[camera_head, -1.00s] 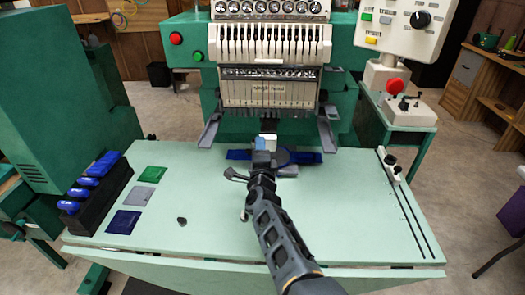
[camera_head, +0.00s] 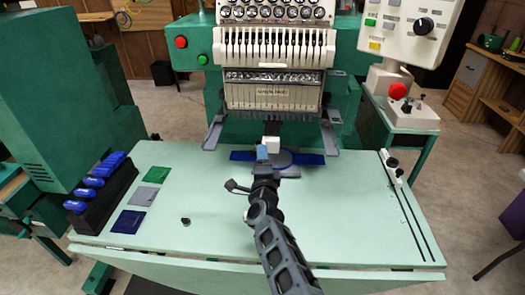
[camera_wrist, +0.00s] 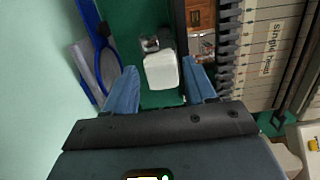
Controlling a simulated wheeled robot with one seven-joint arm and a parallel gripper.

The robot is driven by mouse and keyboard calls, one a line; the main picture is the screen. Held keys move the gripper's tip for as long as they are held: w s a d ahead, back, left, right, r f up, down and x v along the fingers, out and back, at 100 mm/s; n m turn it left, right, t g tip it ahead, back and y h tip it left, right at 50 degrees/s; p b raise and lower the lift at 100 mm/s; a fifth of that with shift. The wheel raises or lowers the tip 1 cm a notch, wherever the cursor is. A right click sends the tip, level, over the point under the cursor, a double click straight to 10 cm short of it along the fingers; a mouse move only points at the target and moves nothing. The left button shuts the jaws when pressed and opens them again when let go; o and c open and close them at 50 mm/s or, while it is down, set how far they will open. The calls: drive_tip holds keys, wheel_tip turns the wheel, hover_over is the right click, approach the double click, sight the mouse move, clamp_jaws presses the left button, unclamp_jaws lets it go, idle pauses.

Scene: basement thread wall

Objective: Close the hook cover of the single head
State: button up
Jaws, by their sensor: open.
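The single head (camera_head: 272,95) stands at the back, a cream needle case on the green machine; its "single head" label also shows in the wrist view (camera_wrist: 272,48). A small white block (camera_head: 272,144), apparently the hook cover, is below the head. In the wrist view the white block (camera_wrist: 160,71) is beside a small grey metal part, and I cannot tell whether it is open or shut. My gripper (camera_head: 262,152) is open just in front of it. In the wrist view the blue fingertips (camera_wrist: 160,82) lie on either side of the block's near end; contact is unclear.
Grey brackets (camera_head: 215,130) flank the head. A black rack of blue items (camera_head: 100,188) and colored patches (camera_head: 128,221) are at left. The table's right middle is clear.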

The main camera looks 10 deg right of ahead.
drive_tip(key=shift+s+a+r+p, duration=0.1)
drive_tip(key=shift+s+p, duration=0.1)
drive_tip(key=shift+s, duration=0.5)
drive_tip(key=shift+s+a+f+p, duration=0.1)
drive_tip(key=shift+s+a+p, duration=0.1)
drive_tip(key=shift+s, duration=0.5)
drive_tip(key=shift+s+a+r+p, duration=0.1)
drive_tip(key=shift+s+p, duration=0.1)
drive_tip(key=shift+s, duration=0.5)
drive_tip(key=shift+d, duration=0.2)
